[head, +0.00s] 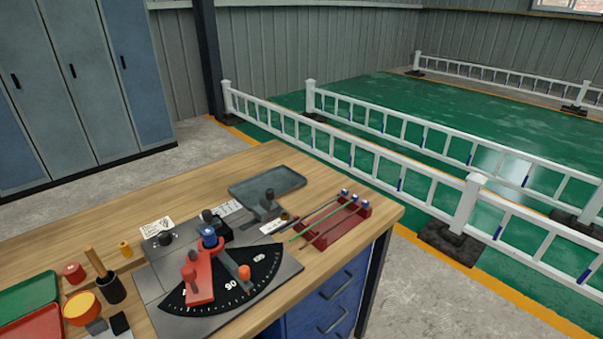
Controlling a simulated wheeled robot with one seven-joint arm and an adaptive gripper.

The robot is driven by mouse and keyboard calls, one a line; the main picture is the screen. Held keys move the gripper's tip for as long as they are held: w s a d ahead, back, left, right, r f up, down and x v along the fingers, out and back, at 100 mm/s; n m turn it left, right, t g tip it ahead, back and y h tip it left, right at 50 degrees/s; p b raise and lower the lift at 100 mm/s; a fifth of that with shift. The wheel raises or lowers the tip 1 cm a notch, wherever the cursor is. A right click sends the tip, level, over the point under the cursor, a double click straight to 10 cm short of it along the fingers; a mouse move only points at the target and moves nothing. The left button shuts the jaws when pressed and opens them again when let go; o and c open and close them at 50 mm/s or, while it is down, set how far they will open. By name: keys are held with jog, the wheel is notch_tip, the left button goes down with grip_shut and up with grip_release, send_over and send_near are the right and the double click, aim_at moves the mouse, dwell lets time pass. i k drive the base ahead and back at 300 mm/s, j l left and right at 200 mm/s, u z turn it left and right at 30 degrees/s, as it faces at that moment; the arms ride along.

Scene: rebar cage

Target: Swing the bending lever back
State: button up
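The bending plate (285,285) lies on the wooden bench with a black angle dial (262,268) marked with white ticks and a "90". A dark grey bar (232,262) with an orange knob (244,272) points from the blue-topped pivot (209,237) toward the dial, to the right of the 90 mark. I cannot tell for sure which of the two is the bending lever. My gripper is not in view.
A red rack (335,225) with thin rods stands at the bench's right end, near a grey tray (268,185). White railings (468,205) stand behind the bench.

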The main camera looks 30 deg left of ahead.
aim_at(195, 266)
jog(key=u, duration=1.75)
jog(key=l+u, duration=0.1)
jog(key=l, duration=1.2)
